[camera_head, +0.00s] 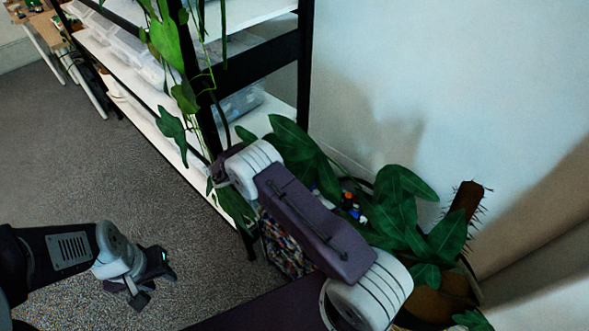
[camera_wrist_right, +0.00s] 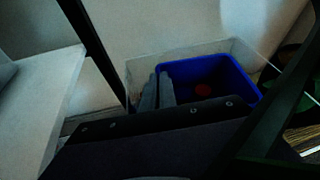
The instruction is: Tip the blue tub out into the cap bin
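The blue tub (camera_wrist_right: 232,72) shows in the right wrist view, open side up, with a red item (camera_wrist_right: 203,90) on its floor. My right gripper (camera_wrist_right: 158,90) has its two grey fingers on either side of the tub's left wall, close together on it. A pale, see-through-walled bin (camera_wrist_right: 240,48), apparently the cap bin, stands around or below the tub; I cannot tell how high the tub is. In the head view, a bin with a multicoloured side (camera_head: 284,250) is partly hidden behind my right arm, which hides the right gripper. My left gripper (camera_head: 154,281) is open and empty.
A black-framed shelf (camera_head: 258,62) with white boards and clear boxes stands at the left of the bin. Leafy plants (camera_head: 400,215) crowd its right side, and a wall rises behind. The grey carpet (camera_head: 100,170) at left is clear.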

